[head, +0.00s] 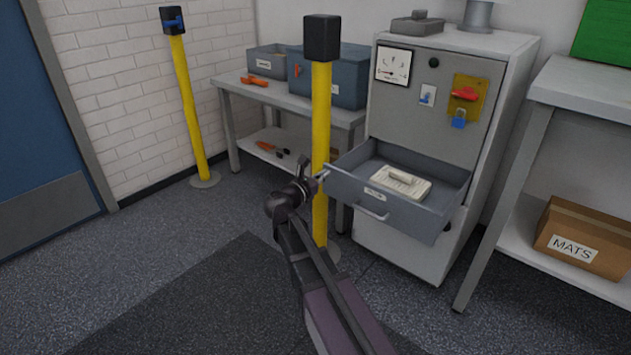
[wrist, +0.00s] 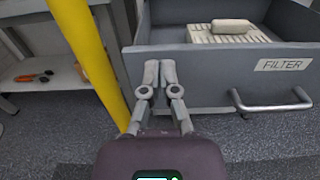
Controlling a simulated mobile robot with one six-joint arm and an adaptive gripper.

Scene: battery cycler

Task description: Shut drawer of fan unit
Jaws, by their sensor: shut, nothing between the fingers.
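The grey fan unit cabinet (head: 440,95) stands against the wall with its drawer (head: 405,205) pulled out. The drawer front bears a "FILTER" label and a bar handle (head: 371,212). A pale ribbed filter block (head: 400,184) lies inside the drawer. My gripper (head: 322,178) is shut and empty, close to the left end of the drawer front. In the wrist view my gripper's fingertips (wrist: 160,66) are together near the drawer's left corner, left of the handle (wrist: 272,101). I cannot tell whether they touch the drawer.
A yellow post (head: 321,130) stands close left of the drawer and my gripper; another yellow post (head: 190,105) is farther back. A bench with blue-grey bins (head: 350,75) is behind. A table with a MATS box (head: 585,238) stands right. Floor in front is clear.

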